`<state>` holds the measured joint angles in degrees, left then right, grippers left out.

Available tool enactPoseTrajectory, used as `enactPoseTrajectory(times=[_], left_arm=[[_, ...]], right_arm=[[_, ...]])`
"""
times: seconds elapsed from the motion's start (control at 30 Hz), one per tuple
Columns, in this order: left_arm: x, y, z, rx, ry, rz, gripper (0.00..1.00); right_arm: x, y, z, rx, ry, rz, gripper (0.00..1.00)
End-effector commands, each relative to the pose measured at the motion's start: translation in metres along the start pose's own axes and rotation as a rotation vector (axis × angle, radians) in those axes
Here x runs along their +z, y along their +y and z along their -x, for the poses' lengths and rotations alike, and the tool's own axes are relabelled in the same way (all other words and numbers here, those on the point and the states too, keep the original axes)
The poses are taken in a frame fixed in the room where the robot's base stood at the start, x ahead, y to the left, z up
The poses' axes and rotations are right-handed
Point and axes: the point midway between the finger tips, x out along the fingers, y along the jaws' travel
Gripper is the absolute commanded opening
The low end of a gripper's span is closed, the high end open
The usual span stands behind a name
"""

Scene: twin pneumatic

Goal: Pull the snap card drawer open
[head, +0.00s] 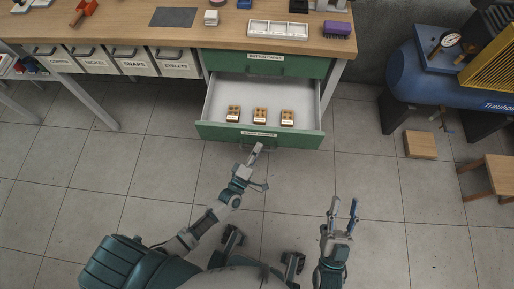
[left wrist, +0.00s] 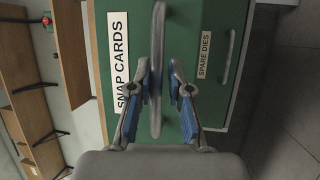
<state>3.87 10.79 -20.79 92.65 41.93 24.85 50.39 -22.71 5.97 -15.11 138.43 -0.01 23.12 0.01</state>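The green snap card drawer (head: 215,131) stands pulled out of the bench, its pale inside showing. Three small brown blocks of cards (head: 260,115) sit in a row near its front. In the left wrist view its front carries a SNAP CARDS label (left wrist: 120,58) and a grey bar handle (left wrist: 157,35). My left gripper (head: 256,151) is at the handle. In the left wrist view its blue-padded fingers (left wrist: 161,82) stand either side of the bar, with a gap on the right side. My right gripper (head: 344,203) is open and empty above the floor.
The button cards drawer (head: 240,67) above is shut. A spare dies drawer (left wrist: 225,65) shows beyond the snap card front. White labelled bins (head: 130,66) hang to the left. A blue compressor (head: 430,85) and wooden stool (head: 490,177) stand right. The floor before the drawer is clear.

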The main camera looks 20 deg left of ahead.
Motion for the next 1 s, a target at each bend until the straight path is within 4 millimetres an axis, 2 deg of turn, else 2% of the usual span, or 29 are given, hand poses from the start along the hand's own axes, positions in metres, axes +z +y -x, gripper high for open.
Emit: enactPoseTrajectory(times=[0.07,0.33,0.47,0.57,0.8,1.0], left_arm=[[0.001,-0.003,0.002,-0.005,-0.002,0.000,0.37],[0.000,0.001,0.001,0.002,0.001,-0.001,0.37],[0.000,0.000,0.010,0.001,0.001,-0.001,0.37],[0.000,0.000,0.027,0.000,0.001,0.000,0.37],[0.000,-0.001,0.081,-0.002,-0.001,-0.001,0.37],[0.000,-0.002,0.111,-0.002,-0.001,0.000,0.37]], right_arm=[[0.001,0.000,0.000,0.000,-0.001,0.000,0.40],[0.000,0.000,0.000,0.000,0.003,0.000,0.40],[-0.002,-0.001,0.000,0.000,0.005,0.000,0.40],[-0.002,-0.001,0.001,0.000,0.004,0.000,0.40],[-0.002,0.000,0.000,0.000,0.004,0.000,0.40],[-0.001,0.000,0.000,0.000,0.003,0.000,0.40]])
